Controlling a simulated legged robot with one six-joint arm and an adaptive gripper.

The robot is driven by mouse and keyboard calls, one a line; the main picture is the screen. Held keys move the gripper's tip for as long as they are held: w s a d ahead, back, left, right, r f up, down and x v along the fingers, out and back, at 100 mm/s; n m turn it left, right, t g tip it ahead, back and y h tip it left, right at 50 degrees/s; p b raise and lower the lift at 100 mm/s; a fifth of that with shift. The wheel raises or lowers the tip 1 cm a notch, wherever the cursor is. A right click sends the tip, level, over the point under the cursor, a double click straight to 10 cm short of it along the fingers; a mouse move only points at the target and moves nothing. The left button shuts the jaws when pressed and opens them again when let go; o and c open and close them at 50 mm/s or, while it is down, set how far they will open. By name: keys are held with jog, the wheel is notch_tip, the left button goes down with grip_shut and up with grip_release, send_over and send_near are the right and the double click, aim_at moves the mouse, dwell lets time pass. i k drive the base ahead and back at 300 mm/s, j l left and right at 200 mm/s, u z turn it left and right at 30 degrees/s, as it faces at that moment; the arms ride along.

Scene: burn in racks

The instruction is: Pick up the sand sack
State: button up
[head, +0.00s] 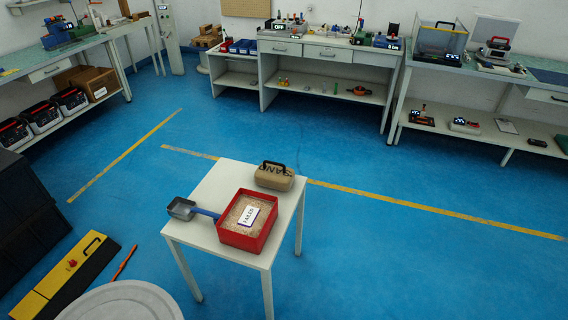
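The sand sack (275,179) is a tan block with dark lettering and a black handle on top. It lies at the far end of a small white table (195,240) in the head view. A red tray (247,240) filled with sand-coloured grains stands just in front of it, with a white card marked "FAILED" on the grains. A grey scoop (182,208) with a blue handle lies left of the tray. My gripper is not in view.
Blue floor surrounds the small table, with yellow lines (430,208) on it. Workbenches (330,54) with tools line the back wall. A black and yellow case (65,280), an orange stick (125,262) and black boxes (28,225) are at the left.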

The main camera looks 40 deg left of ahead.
aim_at(272, 174)
jog(key=i+u, duration=0.3)
jog(key=i, duration=0.15)
jog(key=i+u, duration=0.3)
jog(key=i, duration=0.2)
jog(key=i+l+u, duration=0.3)
jog(key=i, duration=0.15)
jog(key=i+j+u, duration=0.1)
jog(key=i+u, duration=0.45)
jog(key=u, duration=0.2)
jog(key=i+u, duration=0.4)
jog(key=i+l+u, duration=0.15)
jog(key=u, duration=0.2)
